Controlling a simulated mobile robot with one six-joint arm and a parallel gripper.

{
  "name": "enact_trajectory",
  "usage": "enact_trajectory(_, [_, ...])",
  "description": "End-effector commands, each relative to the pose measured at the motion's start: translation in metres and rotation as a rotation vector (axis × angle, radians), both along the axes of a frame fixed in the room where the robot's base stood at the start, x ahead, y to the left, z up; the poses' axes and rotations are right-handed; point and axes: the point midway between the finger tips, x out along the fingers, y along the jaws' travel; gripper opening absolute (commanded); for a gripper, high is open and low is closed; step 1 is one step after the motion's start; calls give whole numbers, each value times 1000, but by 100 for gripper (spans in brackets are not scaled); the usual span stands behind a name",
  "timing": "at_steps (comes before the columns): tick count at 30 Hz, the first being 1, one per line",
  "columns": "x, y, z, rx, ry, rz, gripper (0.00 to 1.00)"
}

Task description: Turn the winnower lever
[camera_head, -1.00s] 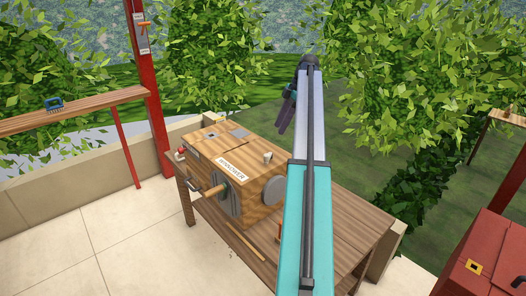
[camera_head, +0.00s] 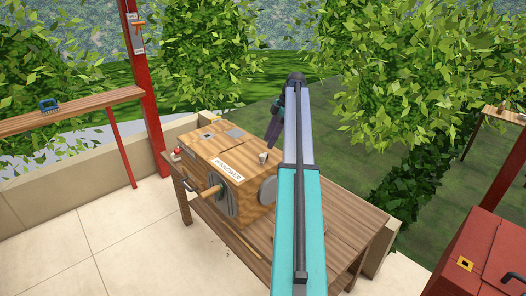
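The winnower (camera_head: 228,165) is a wooden box with a name label, standing on a slatted wooden table (camera_head: 335,225). A wooden crank handle (camera_head: 212,192) sticks out of a grey round plate on its front side. A small pale metal lever-like piece (camera_head: 263,157) sits near its top right edge. I cannot tell for certain which of these is the lever. My gripper (camera_head: 271,143) hangs down at the end of my arm, above and behind the right end of the box, seeming apart from it. Its fingers are too small and dark to show whether they are open.
A small red-topped item (camera_head: 176,152) is at the table's left corner. A stick (camera_head: 241,238) lies along the front. A red post (camera_head: 145,90) and a shelf with a blue item (camera_head: 48,105) stand left. A red box (camera_head: 480,255) is at right. The tiled floor in front is clear.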

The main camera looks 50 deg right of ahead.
Motion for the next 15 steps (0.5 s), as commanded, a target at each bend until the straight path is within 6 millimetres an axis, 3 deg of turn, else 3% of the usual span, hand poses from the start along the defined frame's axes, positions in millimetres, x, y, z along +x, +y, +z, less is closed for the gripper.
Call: enact_trajectory(15, [14,21,-56,1,1,2,39])
